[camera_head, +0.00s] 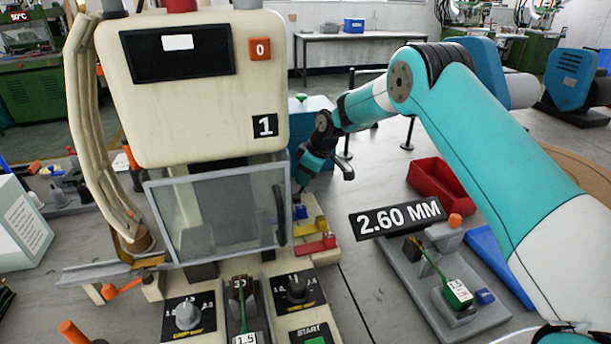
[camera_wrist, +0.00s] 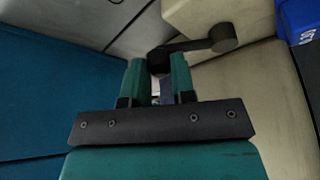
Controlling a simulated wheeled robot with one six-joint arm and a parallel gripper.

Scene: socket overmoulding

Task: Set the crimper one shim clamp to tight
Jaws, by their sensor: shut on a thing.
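Crimper one is the cream machine with a "1" plate (camera_head: 265,126) at the left of the head view. In the wrist view a dark lever (camera_wrist: 192,46) lies against its cream side, with a round dark boss (camera_wrist: 222,39) at its right end. It looks like the shim clamp; I cannot read any tight mark. My gripper (camera_wrist: 158,80) is shut on the lever's left end, which sits between the green fingertips. In the head view my gripper (camera_head: 305,172) is beside the machine's right side, behind the clear guard's edge; the clamp itself is hidden there.
Yellow and red blocks (camera_head: 316,246) sit by the machine's right foot, below my gripper. A grey fixture (camera_head: 408,272) with a "2.60 MM" sign (camera_head: 398,218) and a red bin (camera_head: 440,185) stand to the right. The clear guard (camera_head: 220,215) covers the machine's front.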

